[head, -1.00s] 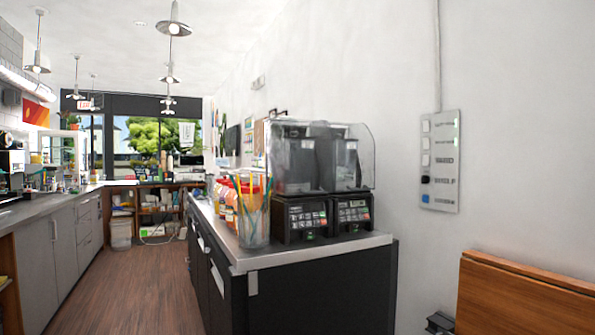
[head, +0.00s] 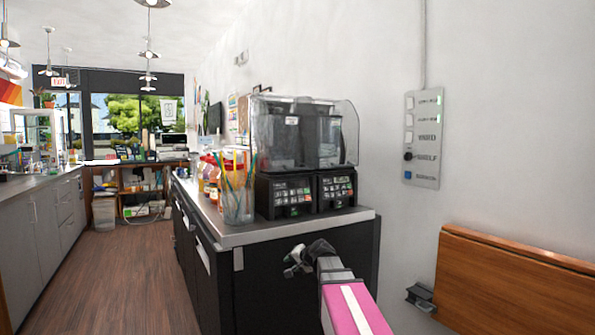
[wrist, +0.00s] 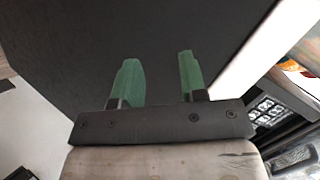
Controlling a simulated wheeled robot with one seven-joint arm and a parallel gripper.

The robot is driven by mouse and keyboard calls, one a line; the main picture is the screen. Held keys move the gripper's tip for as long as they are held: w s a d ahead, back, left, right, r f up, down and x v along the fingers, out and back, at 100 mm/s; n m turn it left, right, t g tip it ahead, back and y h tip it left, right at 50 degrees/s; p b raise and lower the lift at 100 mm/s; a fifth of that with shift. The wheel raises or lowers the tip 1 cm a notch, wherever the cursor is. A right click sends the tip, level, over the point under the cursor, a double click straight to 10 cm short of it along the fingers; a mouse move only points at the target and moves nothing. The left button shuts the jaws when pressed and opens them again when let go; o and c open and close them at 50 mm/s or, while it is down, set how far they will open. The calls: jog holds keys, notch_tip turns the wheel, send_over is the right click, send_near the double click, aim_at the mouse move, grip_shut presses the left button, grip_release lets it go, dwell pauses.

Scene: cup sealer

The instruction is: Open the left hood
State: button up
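Two black machines with keypads stand side by side on the counter, each under a smoky clear hood. The left hood (head: 276,135) appears down over the dark jar inside it, above the left keypad base (head: 290,195). The right hood (head: 338,135) also appears down. My gripper (head: 293,262) is in front of the counter's black end panel, below and apart from the machines. In the wrist view, its two green fingers (wrist: 158,75) are spread with nothing between them. A keypad (wrist: 268,108) shows at the right edge of that view.
A clear cup of colored straws (head: 238,195) stands on the counter (head: 330,218) just left of the machines. A switch panel (head: 423,138) is on the wall at right. A wooden panel (head: 515,285) is at lower right. Open floor (head: 140,275) lies left of the counter.

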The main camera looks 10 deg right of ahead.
jog(key=w+d+r+m+t+y, duration=0.1)
jog(key=w+d+r+m+t, duration=0.15)
jog(key=r, duration=0.55)
jog(key=w+d+r+m+t, duration=0.15)
jog(key=w+r, duration=0.25)
jog(key=r, duration=0.4)
jog(key=m+t, duration=0.4)
jog(key=t, duration=0.1)
send_near(298, 169)
jog(key=shift+h, duration=0.3)
jog(key=x, duration=1)
jog(key=shift+w+a+r, duration=0.15)
jog(key=shift+w+a, duration=0.05)
jog(key=shift+w, duration=0.15)
grip_shut()
